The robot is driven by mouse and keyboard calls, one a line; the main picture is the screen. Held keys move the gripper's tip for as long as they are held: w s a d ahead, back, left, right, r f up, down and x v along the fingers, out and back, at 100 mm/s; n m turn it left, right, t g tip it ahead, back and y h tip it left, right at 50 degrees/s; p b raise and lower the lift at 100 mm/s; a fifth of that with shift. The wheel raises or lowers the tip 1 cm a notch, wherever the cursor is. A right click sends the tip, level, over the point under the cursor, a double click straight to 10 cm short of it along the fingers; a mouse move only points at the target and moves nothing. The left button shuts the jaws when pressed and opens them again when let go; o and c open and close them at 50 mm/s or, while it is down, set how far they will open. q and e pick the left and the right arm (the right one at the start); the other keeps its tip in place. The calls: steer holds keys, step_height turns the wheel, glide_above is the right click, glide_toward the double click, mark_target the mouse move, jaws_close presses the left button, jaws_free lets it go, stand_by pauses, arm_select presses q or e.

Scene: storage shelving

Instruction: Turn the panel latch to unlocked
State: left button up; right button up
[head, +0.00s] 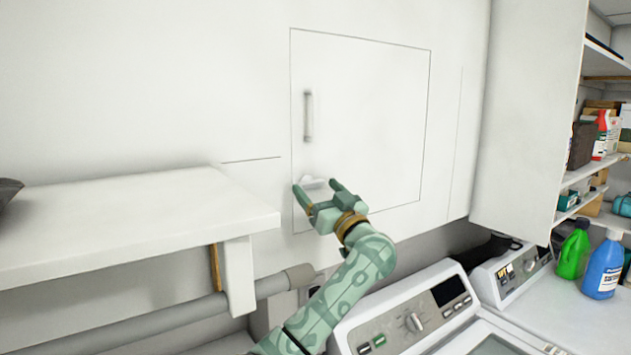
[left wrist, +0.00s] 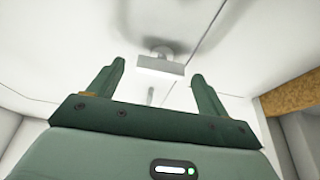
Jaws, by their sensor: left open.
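The panel (head: 375,120) is a white square door outlined by thin seams in the white wall. The latch (head: 313,182) is a small white piece near the panel's lower left, below the vertical handle (head: 308,116). In the left wrist view the latch (left wrist: 160,65) is a pale bar on a round base, beyond and between the fingertips. My left gripper (head: 316,196) is green, open and empty, with its fingers pointing toward the latch; it also shows in the left wrist view (left wrist: 158,80). A gap seems to remain between fingers and latch. My right gripper is out of view.
A white shelf (head: 120,220) juts out at the left, with a pipe (head: 150,325) below it. A washing machine (head: 415,310) stands below the panel.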

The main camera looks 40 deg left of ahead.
arm_select(q)
steer(key=shift+x, duration=0.95)
steer(key=c, duration=1)
steer(key=shift+d+n, duration=0.1)
steer(key=shift+n, duration=0.2)
steer(key=n+g, duration=0.3)
steer(key=n, duration=0.2)
steer(key=n+g, duration=0.2)
steer(key=n, duration=0.2)
steer(key=n+g+b, duration=0.1)
steer(key=n+g, duration=0.1)
steer(key=n, duration=0.2)
steer(key=shift+w+n+h, duration=0.1)
steer(key=shift+n+h, duration=0.2)
steer(key=shift+h, duration=0.1)
steer(key=n+g+h+b, duration=0.1)
steer(key=n, duration=0.3)
steer(key=shift+r+n+h, duration=0.1)
steer(key=shift+n+h, duration=0.8)
steer(key=shift+n, duration=1.1)
